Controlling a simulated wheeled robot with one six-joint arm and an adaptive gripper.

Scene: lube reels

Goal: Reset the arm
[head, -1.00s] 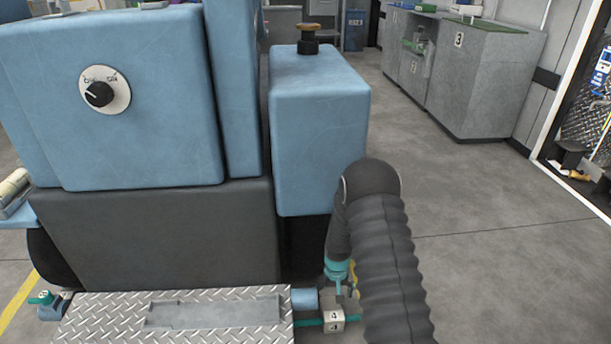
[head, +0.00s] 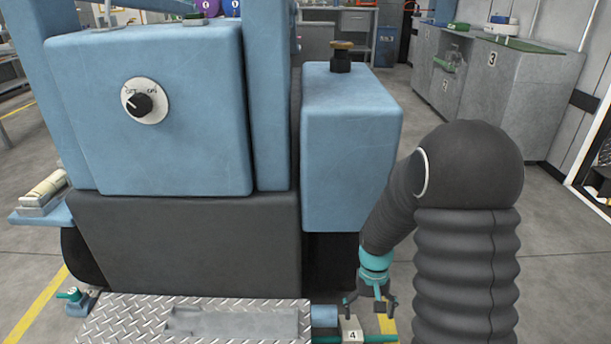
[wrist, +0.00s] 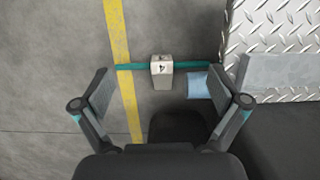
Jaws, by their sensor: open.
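My gripper (head: 371,304) hangs low in the head view, to the right of the blue machine (head: 175,110), near its diamond-plate step (head: 130,315). In the wrist view my gripper (wrist: 165,90) is open, its two fingers spread apart with nothing between them touching either one. A small grey block marked 4 (wrist: 161,72) on a teal bar shows below, between the fingers in the picture. It also shows at the bottom of the head view (head: 352,336). My arm is bent, its ribbed dark elbow raised on the right.
A blue box with a black-and-brown knob (head: 341,58) stands close left of my arm. A rotary switch (head: 144,101) is on the machine's face. Grey cabinets (head: 500,90) stand at the back right. Open floor (head: 560,240) lies to the right.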

